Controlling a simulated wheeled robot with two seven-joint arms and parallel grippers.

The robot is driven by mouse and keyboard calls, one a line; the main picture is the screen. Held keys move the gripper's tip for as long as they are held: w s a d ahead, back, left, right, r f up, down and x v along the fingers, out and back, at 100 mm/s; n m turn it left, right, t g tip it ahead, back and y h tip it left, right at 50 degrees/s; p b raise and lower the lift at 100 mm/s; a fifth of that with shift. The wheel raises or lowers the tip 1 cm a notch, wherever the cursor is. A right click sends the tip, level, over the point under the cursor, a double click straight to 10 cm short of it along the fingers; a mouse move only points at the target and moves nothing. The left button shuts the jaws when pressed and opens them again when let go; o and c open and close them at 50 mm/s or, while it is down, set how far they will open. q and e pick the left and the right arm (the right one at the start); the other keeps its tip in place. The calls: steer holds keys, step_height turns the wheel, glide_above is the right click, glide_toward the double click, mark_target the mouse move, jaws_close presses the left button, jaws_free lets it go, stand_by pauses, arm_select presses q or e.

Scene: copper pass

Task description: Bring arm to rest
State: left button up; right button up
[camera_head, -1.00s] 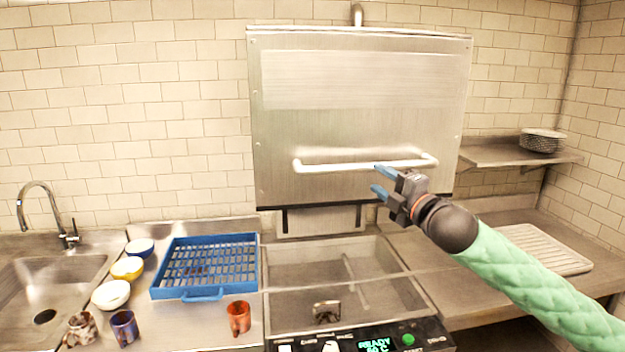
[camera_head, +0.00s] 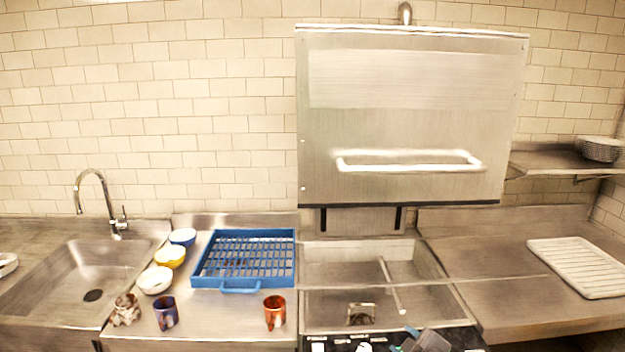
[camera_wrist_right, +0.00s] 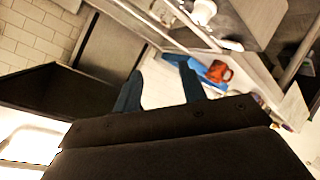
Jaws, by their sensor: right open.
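My right gripper (camera_head: 420,341) shows only in part at the bottom edge of the head view, low in front of the dishwasher's control panel. In the right wrist view its two blue fingers (camera_wrist_right: 157,90) stand apart with nothing between them. The rest of my right arm is out of the head view. My left gripper is not in view. The dishwasher hood (camera_head: 410,115) is raised, with its white handle (camera_head: 410,168) free of any gripper.
A blue rack (camera_head: 243,285) sits on the left counter beside bowls (camera_head: 157,280) and cups (camera_head: 274,312). The sink (camera_head: 75,275) is further left. A white ribbed tray (camera_head: 580,267) lies on the right counter. Plates (camera_head: 600,149) stand on the shelf.

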steer(key=s+f+m+g+h, duration=0.1)
steer(key=s+f+m+g, duration=0.35)
steer(key=s+f, duration=0.75)
steer(key=s+f+m+g+h, duration=0.1)
steer(key=s+f+m+g, duration=0.55)
steer(key=s, duration=1.05)
step_height(320, 180, down, 30)
steer(key=w+a+n+t+b, duration=0.1)
steer(key=w+n+b, duration=0.1)
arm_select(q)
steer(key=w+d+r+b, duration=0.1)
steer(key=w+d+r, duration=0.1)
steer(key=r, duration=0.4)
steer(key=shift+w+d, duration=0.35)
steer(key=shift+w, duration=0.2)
arm_select(e)
steer(key=s+f, duration=0.4)
steer(key=f, duration=0.7)
steer(key=s+f, duration=0.4)
steer(key=f, duration=0.8)
steer(key=shift+s+a+f+g, duration=0.15)
steer(key=shift+s+f+g, duration=0.1)
steer(key=shift+g, duration=0.15)
steer(key=shift+w, duration=0.15)
